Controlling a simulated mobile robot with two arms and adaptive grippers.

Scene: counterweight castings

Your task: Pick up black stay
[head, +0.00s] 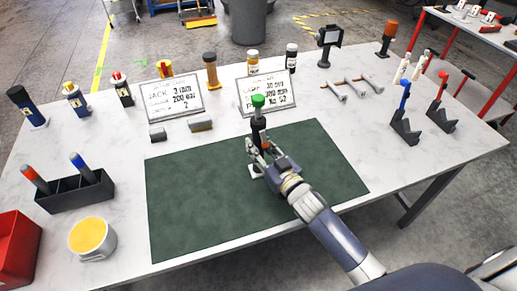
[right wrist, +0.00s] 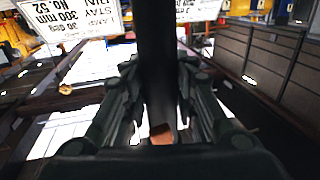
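The black stay (head: 259,121) is a dark upright post with a green top, at the back of the green mat (head: 190,205) in the head view. My right gripper (head: 257,147) reaches it from the front right, with its fingers around the post. In the right wrist view the black stay (right wrist: 158,60) runs between the two fingers (right wrist: 160,105), which press close on both sides. A pale foot shows below the gripper; I cannot tell if it is clear of the mat. My left gripper is not in view.
Two sign cards (head: 172,97) (head: 266,93) stand behind the mat. A black holder (head: 77,194), a yellow-filled cup (head: 92,238) and a red bin (head: 17,248) are at the left. Black brackets (head: 405,130) stand at the right. The mat's front is bare.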

